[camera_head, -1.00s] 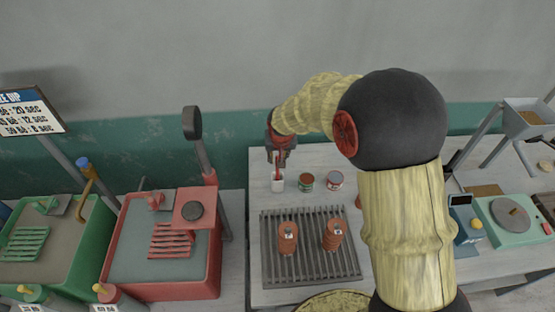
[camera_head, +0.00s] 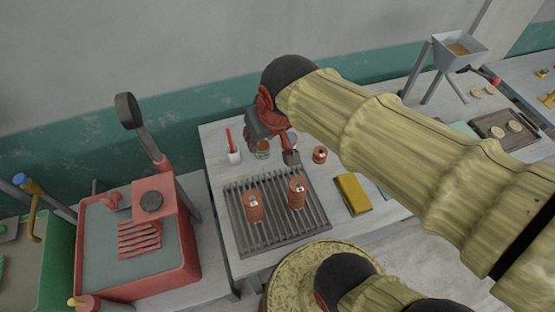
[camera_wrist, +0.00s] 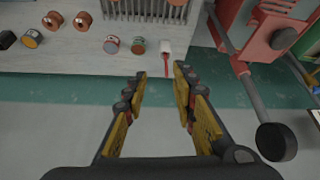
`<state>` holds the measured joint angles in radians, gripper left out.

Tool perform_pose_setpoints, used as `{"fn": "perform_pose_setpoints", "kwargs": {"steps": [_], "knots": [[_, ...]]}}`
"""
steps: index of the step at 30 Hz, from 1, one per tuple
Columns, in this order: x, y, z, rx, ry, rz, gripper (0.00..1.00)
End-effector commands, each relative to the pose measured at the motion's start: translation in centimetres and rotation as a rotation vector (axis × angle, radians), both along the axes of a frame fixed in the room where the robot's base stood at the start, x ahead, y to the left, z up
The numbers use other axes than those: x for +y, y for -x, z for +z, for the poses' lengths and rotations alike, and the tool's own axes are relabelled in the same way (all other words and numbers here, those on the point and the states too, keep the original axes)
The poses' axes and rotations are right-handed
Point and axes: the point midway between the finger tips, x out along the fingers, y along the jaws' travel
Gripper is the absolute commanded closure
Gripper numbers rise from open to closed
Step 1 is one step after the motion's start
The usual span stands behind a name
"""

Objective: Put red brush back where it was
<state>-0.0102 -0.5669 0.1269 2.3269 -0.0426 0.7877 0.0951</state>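The red brush (camera_head: 229,136) stands in a white cup (camera_head: 234,157) at the back left of the table, its handle sticking up over the rim. In the wrist view the brush (camera_wrist: 166,69) points out of the cup (camera_wrist: 166,47), beyond my fingertips. My gripper (camera_head: 290,156) is to the right of the cup in the head view, apart from the brush. The wrist view shows its two fingers (camera_wrist: 160,72) spread, with nothing between them.
A grooved rack (camera_head: 275,215) bears two copper-coloured pieces. A small can (camera_head: 262,152), partly hidden by my gripper, and a copper spool (camera_head: 320,154) stand behind the rack. A yellow block (camera_head: 353,194) lies right. A red basin (camera_head: 140,245) stands left.

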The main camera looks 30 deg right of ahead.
Motion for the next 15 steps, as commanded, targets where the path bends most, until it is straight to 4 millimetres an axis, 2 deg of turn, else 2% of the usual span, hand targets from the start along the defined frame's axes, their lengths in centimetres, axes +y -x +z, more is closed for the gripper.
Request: {"fn": "perform_pose_setpoints", "kwargs": {"steps": [1, 3, 6, 10, 15], "knots": [[0.0, 1.9, 0.5, -0.011, 0.001, 0.011, 0.73], [0.1, 4.0, 0.7, -0.017, 0.002, 0.026, 0.73], [0.3, 6.4, 0.7, -0.021, 0.002, 0.044, 0.73], [0.4, 8.0, 0.6, -0.024, 0.003, 0.058, 0.73], [0.5, 8.4, 0.5, -0.022, 0.004, 0.063, 0.73]]}}
